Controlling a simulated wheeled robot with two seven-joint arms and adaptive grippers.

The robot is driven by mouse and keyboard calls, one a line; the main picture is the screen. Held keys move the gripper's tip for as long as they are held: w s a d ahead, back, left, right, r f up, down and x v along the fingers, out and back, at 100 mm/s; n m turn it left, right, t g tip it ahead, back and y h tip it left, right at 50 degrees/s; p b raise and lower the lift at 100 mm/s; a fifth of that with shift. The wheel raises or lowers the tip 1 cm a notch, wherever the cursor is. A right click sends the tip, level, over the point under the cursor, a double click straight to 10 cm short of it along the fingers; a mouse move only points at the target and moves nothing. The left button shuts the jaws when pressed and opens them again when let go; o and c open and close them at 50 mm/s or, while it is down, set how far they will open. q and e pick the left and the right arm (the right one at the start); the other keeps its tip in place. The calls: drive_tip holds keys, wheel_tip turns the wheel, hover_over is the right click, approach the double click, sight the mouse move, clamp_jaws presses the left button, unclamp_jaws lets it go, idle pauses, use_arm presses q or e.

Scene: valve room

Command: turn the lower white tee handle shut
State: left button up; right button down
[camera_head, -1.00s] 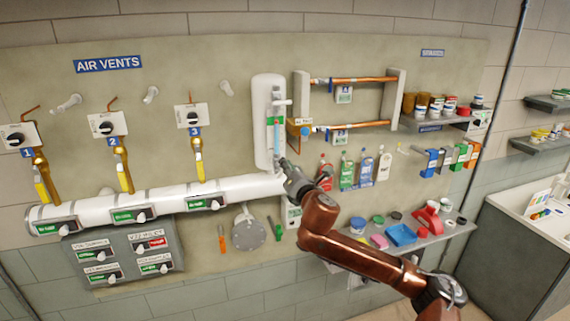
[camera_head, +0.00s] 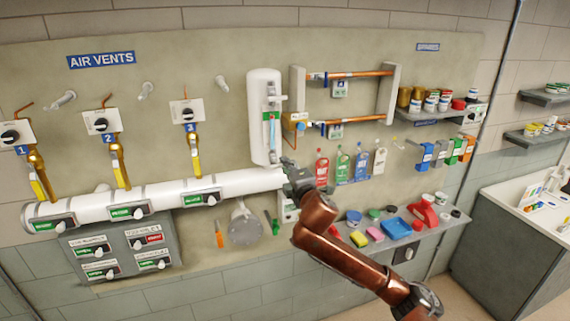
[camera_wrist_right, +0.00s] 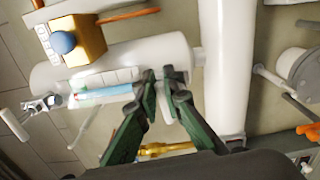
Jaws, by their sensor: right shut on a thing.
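A white upright cylinder (camera_head: 262,90) on the wall panel carries a sight glass (camera_head: 271,130) with blue liquid. An upper white tee handle (camera_head: 278,98) sticks out near the top of the glass. My right gripper (camera_head: 289,167) is at the bottom of the glass, where the lower white tee handle sits, and is shut on that handle. In the right wrist view the fingertips (camera_wrist_right: 161,76) meet at the end of the sight glass (camera_wrist_right: 100,95). My left gripper is not in view.
A thick white pipe (camera_head: 150,197) with green-labelled valves runs just below and left of the gripper. Copper pipes (camera_head: 360,75) and hanging bottles (camera_head: 342,166) are to the right.

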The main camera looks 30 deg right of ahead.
drive_tip(key=shift+f+m, duration=0.15)
drive_tip(key=shift+m, duration=0.45)
drive_tip(key=c, duration=2)
unclamp_jaws()
drive_tip(key=shift+d, duration=0.1)
drive_tip(key=shift+c, duration=0.2)
drive_tip(key=shift+s, duration=0.1)
drive_tip(key=v, duration=1.2)
